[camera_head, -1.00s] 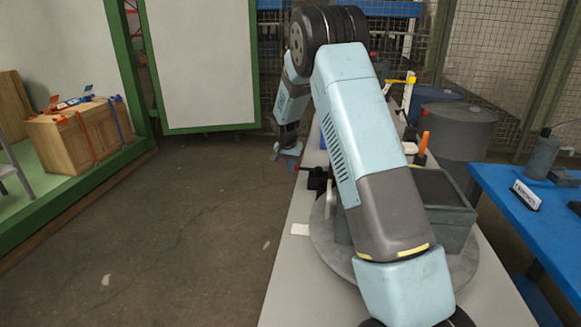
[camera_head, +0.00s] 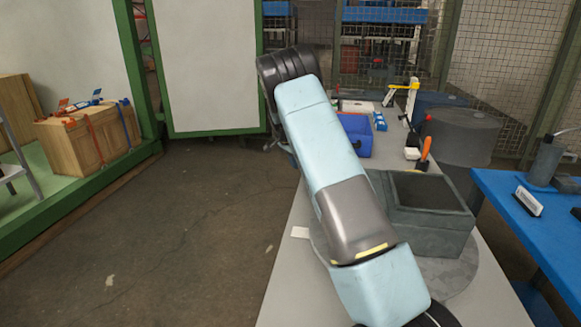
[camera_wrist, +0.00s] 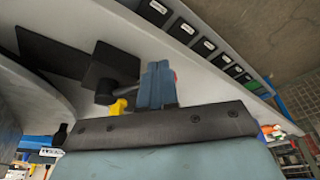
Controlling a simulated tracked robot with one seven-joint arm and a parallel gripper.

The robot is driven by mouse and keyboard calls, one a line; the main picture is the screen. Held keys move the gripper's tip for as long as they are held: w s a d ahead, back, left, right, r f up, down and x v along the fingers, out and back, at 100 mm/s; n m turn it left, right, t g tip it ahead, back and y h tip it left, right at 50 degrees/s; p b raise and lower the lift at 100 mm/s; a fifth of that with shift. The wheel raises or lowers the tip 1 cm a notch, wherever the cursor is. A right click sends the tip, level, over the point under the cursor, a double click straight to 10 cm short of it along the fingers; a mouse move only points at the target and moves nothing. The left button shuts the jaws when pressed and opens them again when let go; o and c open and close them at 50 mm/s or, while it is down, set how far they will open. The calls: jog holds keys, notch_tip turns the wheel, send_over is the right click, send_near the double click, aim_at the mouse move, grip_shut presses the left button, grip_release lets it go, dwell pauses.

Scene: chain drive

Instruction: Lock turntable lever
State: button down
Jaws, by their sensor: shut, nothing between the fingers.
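The round grey turntable (camera_head: 462,277) lies on the long table and carries a dark open box (camera_head: 430,215). In the head view my arm covers the turntable's left side, and the lever and gripper are hidden. In the wrist view my gripper (camera_wrist: 157,82) is shut and empty, its blue-grey fingers together. A black block with a rounded arm (camera_wrist: 112,70), seemingly the lever mechanism, stands just left of the fingers. A small red part shows behind the fingers' right side, perhaps the lever's tip. I cannot tell whether the fingers touch it.
A blue bin (camera_head: 357,136) and an orange-handled tool (camera_head: 424,152) are farther along the table. A blue table (camera_head: 535,225) stands at right. Several black bins (camera_wrist: 182,30) line the edge in the wrist view. The floor left of the table is clear.

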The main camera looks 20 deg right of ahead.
jog(key=w+d+m, duration=0.1)
jog(key=m, duration=0.1)
jog(key=w+d+m+g, duration=0.1)
jog(key=d+m, duration=0.1)
jog(key=shift+w+d+m, duration=0.3)
jog(key=shift+w+m, duration=0.05)
jog(key=shift+m, duration=0.05)
jog(key=d+m+g, duration=0.2)
jog(key=d+m, duration=0.4)
jog(key=d, duration=0.1)
jog(key=shift+w, duration=0.45)
jog(key=shift+s+d, duration=0.1)
jog(key=shift+d, duration=0.2)
jog(key=w+a+r, duration=0.4)
jog(key=a+r, duration=0.2)
jog(key=r, duration=0.4)
jog(key=shift+w+a, duration=0.2)
jog(key=shift+w, duration=0.2)
jog(key=shift+r, duration=0.1)
